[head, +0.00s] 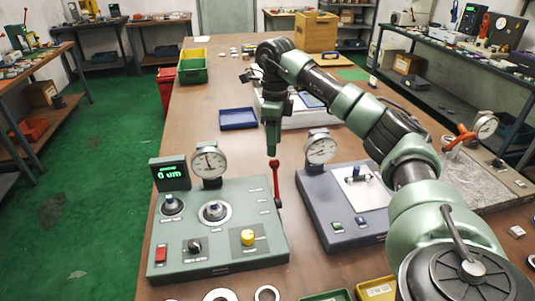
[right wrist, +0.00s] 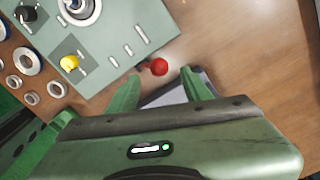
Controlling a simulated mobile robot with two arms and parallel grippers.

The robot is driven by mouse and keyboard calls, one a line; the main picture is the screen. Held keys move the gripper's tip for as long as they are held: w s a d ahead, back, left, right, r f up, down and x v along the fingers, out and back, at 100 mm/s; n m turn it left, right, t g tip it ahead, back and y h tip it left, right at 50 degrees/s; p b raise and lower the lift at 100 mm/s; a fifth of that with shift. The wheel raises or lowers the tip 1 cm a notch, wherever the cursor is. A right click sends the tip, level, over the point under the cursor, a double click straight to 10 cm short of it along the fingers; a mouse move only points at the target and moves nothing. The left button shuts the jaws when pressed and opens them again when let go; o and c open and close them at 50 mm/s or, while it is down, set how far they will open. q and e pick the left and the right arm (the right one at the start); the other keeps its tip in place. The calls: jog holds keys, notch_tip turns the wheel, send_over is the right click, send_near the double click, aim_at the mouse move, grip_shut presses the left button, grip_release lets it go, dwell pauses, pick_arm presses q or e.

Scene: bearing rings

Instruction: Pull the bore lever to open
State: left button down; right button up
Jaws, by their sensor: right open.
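The bore lever (head: 276,180) is a red lever with a round knob. It stands upright at the right edge of the green gauge station (head: 262,262). My right gripper (head: 272,153) points down just above the knob in the head view. In the right wrist view my right gripper (right wrist: 160,82) has its two green fingers apart, with the red lever knob (right wrist: 159,67) just beyond and between the tips. Nothing is held. Whether the fingers touch the knob cannot be told. My left gripper is not in view.
The station carries a dial gauge (head: 208,163), a green display (head: 170,172) and a yellow knob (head: 248,237). A second, blue-grey station (head: 318,212) with a dial stands close to the right. Loose rings (head: 267,293) lie in front. A blue tray (head: 238,118) lies behind.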

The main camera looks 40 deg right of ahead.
send_over(276, 184)
jog(key=w+d, duration=0.2)
jog(key=w, duration=0.1)
notch_tip(276, 184, down, 6)
jog(key=shift+s+a+f, duration=0.1)
jog(key=shift+s+a, duration=0.05)
grip_shut()
dwell(1.1)
